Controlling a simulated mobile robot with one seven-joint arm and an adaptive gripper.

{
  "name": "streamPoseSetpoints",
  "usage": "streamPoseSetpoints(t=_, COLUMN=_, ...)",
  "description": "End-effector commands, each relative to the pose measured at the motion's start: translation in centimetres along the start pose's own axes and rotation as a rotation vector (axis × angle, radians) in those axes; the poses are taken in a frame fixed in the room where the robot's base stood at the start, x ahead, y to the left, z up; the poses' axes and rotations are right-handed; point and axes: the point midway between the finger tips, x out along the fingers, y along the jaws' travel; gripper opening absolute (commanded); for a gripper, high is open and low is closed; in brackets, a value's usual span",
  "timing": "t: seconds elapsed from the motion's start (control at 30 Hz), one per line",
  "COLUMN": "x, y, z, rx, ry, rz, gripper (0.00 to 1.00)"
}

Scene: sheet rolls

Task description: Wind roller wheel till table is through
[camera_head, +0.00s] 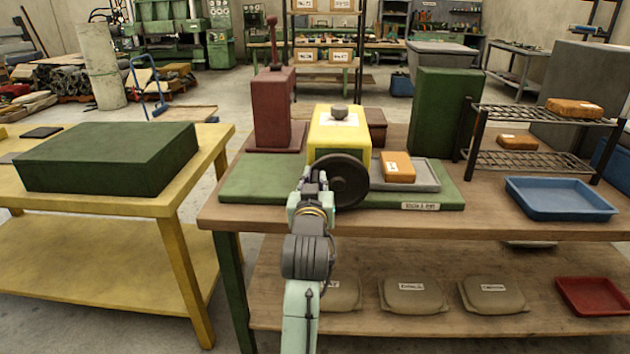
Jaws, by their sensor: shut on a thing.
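A black roller wheel (349,181) stands upright on the front of a yellow machine block (325,125) with a dark knob on top. My gripper (313,180) is at the left side of the wheel, shut on it; my gripper and arm hide part of the rim. A flat grey table or tray (427,176) lies just right of the yellow block, with an orange package (398,167) on it. Any part of the grey piece behind the wheel and block is hidden. All this sits on a green base plate (255,182) with a white label at its front.
The wooden bench (500,220) also holds a red press (273,110), a green block (440,110), a wire rack (530,155) and a blue tray (560,213). A yellow table (100,200) with a green block stands left, across a gap. Labelled bags lie on the lower shelf.

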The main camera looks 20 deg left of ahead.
Motion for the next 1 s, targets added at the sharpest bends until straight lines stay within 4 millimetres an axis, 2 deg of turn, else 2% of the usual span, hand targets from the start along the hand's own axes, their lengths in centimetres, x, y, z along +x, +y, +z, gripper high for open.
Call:
streamPoseSetpoints(t=0.27, x=-0.01, y=-0.08, z=0.03, rx=-0.005, ry=0.000, rz=-0.001, gripper=0.00)
streamPoseSetpoints(t=0.47, x=0.00, y=-0.35, z=0.61, rx=-0.114, ry=-0.002, rz=-0.001, gripper=0.00)
streamPoseSetpoints(t=0.7, x=-0.01, y=-0.46, z=0.66, rx=-0.123, ry=-0.001, rz=-0.002, gripper=0.00)
streamPoseSetpoints(t=0.73, x=-0.01, y=-0.46, z=0.66, rx=-0.122, ry=-0.001, rz=-0.002, gripper=0.17)
streamPoseSetpoints(t=1.0, x=-0.01, y=-0.57, z=0.65, rx=-0.122, ry=0.000, rz=-0.004, gripper=0.35)
